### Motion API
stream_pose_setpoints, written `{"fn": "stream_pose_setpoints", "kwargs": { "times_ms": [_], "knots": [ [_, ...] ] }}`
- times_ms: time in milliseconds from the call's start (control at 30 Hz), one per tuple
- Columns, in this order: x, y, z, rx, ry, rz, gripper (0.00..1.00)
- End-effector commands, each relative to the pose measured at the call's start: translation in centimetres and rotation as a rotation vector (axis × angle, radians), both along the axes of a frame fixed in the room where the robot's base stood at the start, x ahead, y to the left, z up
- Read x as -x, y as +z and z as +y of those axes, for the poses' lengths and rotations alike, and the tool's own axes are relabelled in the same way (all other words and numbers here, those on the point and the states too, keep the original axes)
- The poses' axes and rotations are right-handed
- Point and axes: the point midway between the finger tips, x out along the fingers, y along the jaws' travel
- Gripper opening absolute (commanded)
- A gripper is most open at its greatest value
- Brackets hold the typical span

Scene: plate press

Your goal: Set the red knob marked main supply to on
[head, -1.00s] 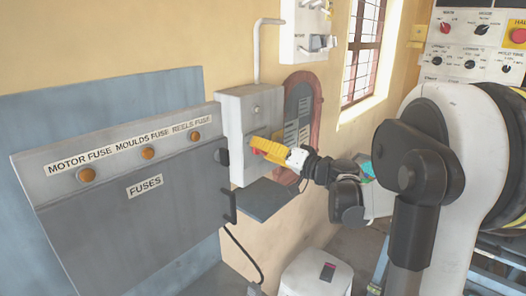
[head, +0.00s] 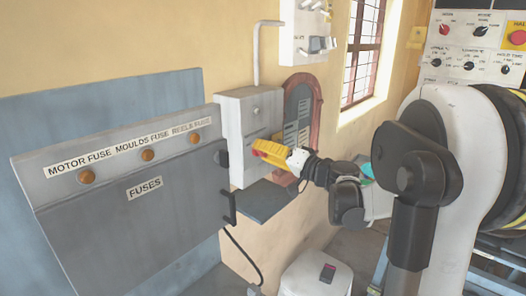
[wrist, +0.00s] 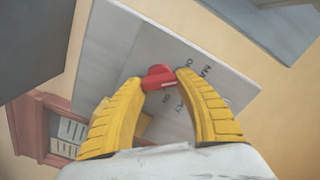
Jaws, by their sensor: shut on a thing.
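The red knob (wrist: 158,77) sits on a pale grey box, whose front face (wrist: 110,45) fills the middle of the wrist view. My gripper (wrist: 163,79) is shut on the knob, with one yellow fingertip on each side of it. Dark lettering is printed beside the knob, tilted and partly covered by the fingers, so I cannot read all of it. In the head view the grey box (head: 233,112) is on the wall and my gripper (head: 257,150) reaches it from the right. A bit of red shows at the fingertips there.
A large grey fuse cabinet (head: 125,205) with orange lamps stands left of the box. A dark shelf (head: 265,200) lies below my gripper. A red-framed board (head: 303,105) hangs right of the box. A white bin (head: 315,275) stands on the floor below.

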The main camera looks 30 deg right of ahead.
Motion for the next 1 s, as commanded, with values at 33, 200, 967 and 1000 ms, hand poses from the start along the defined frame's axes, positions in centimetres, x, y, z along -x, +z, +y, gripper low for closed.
{"fn": "stream_pose_setpoints", "kwargs": {
  "times_ms": [33,200,967,1000],
  "knots": [
    [-0.04,0.06,-0.02,-0.030,0.000,0.009,0.09],
    [-0.05,0.01,-0.06,-0.162,0.000,0.057,0.09],
    [-0.09,-0.39,-0.11,-0.842,0.001,0.304,0.09],
    [-0.09,-0.41,-0.10,-0.878,0.001,0.317,0.09]
  ]
}}
